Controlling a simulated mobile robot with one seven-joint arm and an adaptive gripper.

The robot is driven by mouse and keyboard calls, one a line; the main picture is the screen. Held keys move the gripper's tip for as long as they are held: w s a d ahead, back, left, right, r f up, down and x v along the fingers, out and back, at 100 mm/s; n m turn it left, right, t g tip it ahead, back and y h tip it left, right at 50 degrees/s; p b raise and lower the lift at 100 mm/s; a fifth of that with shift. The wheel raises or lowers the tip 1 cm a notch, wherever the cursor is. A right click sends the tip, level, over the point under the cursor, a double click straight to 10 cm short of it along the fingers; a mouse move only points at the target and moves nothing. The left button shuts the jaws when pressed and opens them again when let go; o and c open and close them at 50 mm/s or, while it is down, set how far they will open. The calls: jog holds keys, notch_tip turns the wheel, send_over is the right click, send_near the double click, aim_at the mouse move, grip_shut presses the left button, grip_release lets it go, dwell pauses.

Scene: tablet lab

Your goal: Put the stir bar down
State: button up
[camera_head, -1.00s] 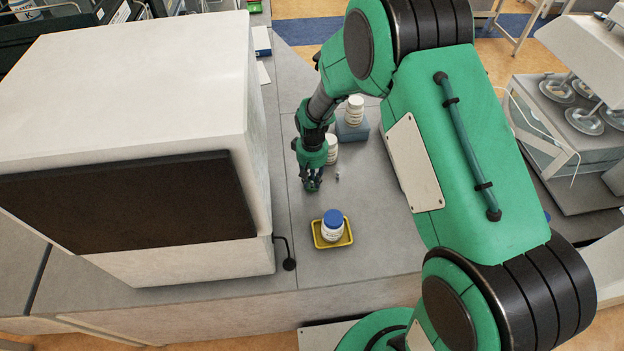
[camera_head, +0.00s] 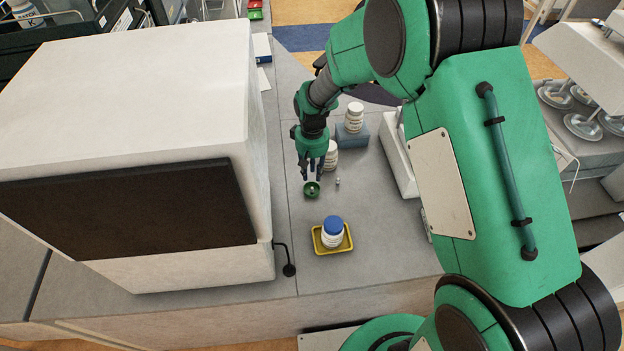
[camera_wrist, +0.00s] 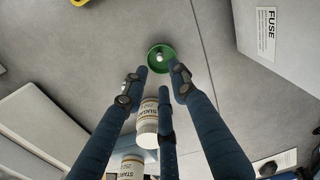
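A small round green dish (camera_head: 311,188) lies on the grey bench, and it also shows in the wrist view (camera_wrist: 160,58). A small pale piece, apparently the stir bar (camera_wrist: 159,57), lies inside it. My gripper (camera_head: 312,172) is over the bench just behind the dish, pointing down. In the wrist view its three fingers (camera_wrist: 160,76) are spread apart with nothing between them. The fingertips look clear of the dish, though their height above it is hard to judge.
A white sugar jar (camera_wrist: 147,118) stands close beside my gripper; another jar (camera_head: 354,117) stands on a blue-grey block (camera_head: 352,136). A small grey piece (camera_head: 338,182) stands right of the dish. A blue-capped jar (camera_head: 333,232) sits in a yellow tray (camera_head: 319,246). A large white box (camera_head: 130,90) borders the left.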

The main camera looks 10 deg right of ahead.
jog(key=shift+r, duration=2.15)
jog(key=shift+r, duration=0.1)
jog(key=s+d+r+m+t, duration=0.1)
jog(key=s+d+r, duration=0.1)
jog(key=s+r, duration=0.35)
jog(key=s+d+r+t, duration=0.1)
jog(key=s+d+r, duration=0.1)
jog(key=r, duration=0.7)
jog(key=s+d+r+m+t, duration=0.1)
jog(key=s+d+r, duration=0.2)
jog(key=r, duration=0.4)
jog(key=s+d+r+m+t, duration=0.1)
jog(key=s+r, duration=0.4)
jog(key=s, duration=0.5)
jog(key=s+d+r+t, duration=0.1)
jog(key=s+d+r, duration=0.3)
jog(key=s, duration=0.7)
jog(key=shift+r+m+t, duration=0.3)
jog(key=shift+r+m, duration=0.1)
jog(key=shift+s+f, duration=0.1)
